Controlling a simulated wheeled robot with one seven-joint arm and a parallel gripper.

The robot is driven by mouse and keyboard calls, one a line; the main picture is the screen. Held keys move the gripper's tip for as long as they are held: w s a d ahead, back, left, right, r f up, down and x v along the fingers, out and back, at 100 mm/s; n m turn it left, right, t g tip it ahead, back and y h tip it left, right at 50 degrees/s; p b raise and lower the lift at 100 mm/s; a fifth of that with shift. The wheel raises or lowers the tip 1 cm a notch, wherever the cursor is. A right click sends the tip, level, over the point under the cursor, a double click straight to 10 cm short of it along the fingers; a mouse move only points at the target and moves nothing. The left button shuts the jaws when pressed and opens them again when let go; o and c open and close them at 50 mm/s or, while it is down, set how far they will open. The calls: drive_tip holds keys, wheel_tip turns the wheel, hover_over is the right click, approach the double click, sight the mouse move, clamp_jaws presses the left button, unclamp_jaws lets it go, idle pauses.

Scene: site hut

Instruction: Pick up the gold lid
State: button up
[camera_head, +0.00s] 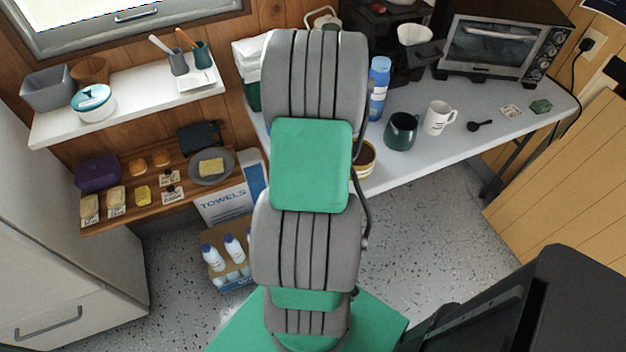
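I cannot make out a gold lid in the head view. My own grey and green arm covers the middle of the view and hides part of the table and wall behind it. My gripper is not in view. A white pot with a teal lid (92,97) stands on the white wall shelf. A yellow and white bowl with dark contents (364,158) is partly hidden behind my arm at the table's front edge.
The white table (470,143) holds a blue bottle (378,88), a dark green mug (401,131), a white mug (438,117), a black scoop (480,125) and a toaster oven (490,45). A wooden shelf (150,207) holds several foods. A bottle crate (228,272) stands on the floor.

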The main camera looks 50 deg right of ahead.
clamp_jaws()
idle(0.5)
